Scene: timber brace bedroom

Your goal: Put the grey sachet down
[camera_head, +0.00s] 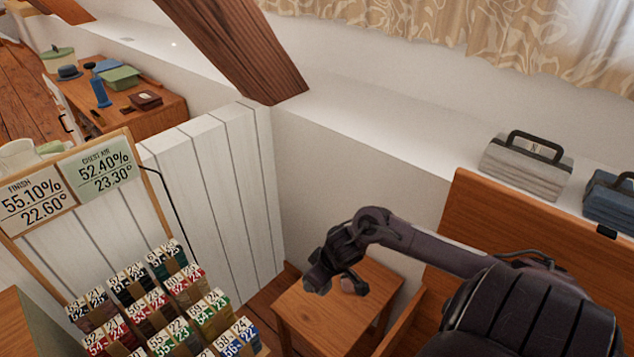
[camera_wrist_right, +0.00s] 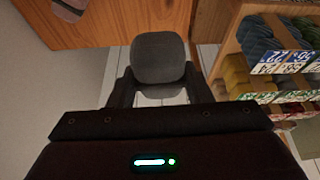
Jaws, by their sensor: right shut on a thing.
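The grey sachet (camera_wrist_right: 160,60) is dark grey with rounded corners. In the right wrist view it sits between the two fingers of my right gripper (camera_wrist_right: 158,88), which is shut on it. The sachet is small and dark there, hard to tell from the fingers. The wrist view shows pale boards behind the sachet and the wooden top above it in the picture. My left gripper is in neither view.
A rack of numbered, coloured bundles (camera_head: 165,305) stands left of the table. A wooden panel (camera_head: 500,235) stands at the right, and a white boarded partition (camera_head: 215,190) behind. The table's front part looks bare.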

